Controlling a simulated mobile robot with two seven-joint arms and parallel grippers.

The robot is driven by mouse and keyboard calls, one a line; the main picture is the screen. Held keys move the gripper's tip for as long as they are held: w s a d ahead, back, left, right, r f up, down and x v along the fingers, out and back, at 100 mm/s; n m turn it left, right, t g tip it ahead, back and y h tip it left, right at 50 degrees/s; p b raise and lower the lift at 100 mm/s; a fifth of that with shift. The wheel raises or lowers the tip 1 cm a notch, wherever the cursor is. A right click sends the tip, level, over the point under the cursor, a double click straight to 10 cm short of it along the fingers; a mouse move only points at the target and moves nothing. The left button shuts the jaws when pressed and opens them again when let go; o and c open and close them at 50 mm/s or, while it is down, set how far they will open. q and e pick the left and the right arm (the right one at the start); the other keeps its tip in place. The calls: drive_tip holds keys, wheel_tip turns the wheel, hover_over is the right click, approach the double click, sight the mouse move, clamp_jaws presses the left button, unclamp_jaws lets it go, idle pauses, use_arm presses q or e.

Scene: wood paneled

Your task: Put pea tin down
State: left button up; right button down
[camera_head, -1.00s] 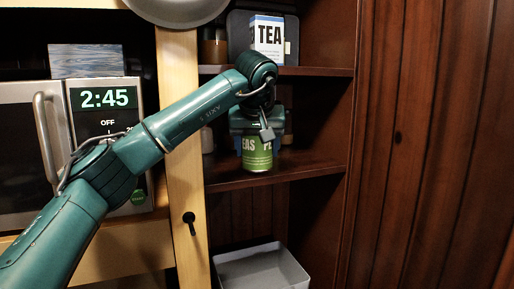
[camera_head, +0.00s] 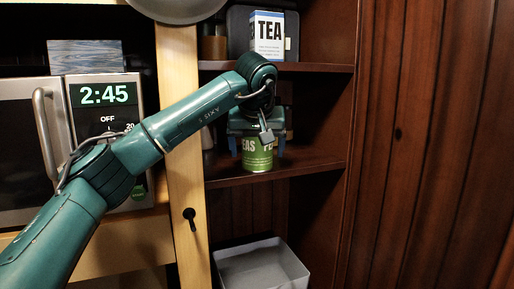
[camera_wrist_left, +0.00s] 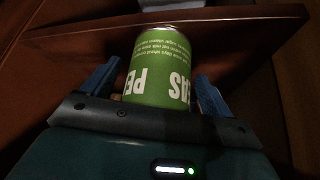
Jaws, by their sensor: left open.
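The green pea tin (camera_head: 257,157) stands upright on the middle shelf (camera_head: 300,168), near its front edge. Its white lettering shows below my left gripper (camera_head: 262,146). In the left wrist view, the tin (camera_wrist_left: 160,68) is between the two blue fingers of my left gripper (camera_wrist_left: 154,88). The fingers stand apart, with a gap to the tin on each side, so the gripper is open around it. My right gripper is in neither view.
A TEA box (camera_head: 267,36) stands on the upper shelf. A grey bin (camera_head: 262,268) sits below. A microwave (camera_head: 104,100) is at the left beside a pale wooden post (camera_head: 186,165). A wood-paneled wall (camera_head: 430,140) closes the right side.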

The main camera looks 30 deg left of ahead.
use_arm(q)
drive_tip(key=b+v, duration=0.1)
drive_tip(key=v, duration=1.1)
drive_tip(key=shift+r, duration=0.15)
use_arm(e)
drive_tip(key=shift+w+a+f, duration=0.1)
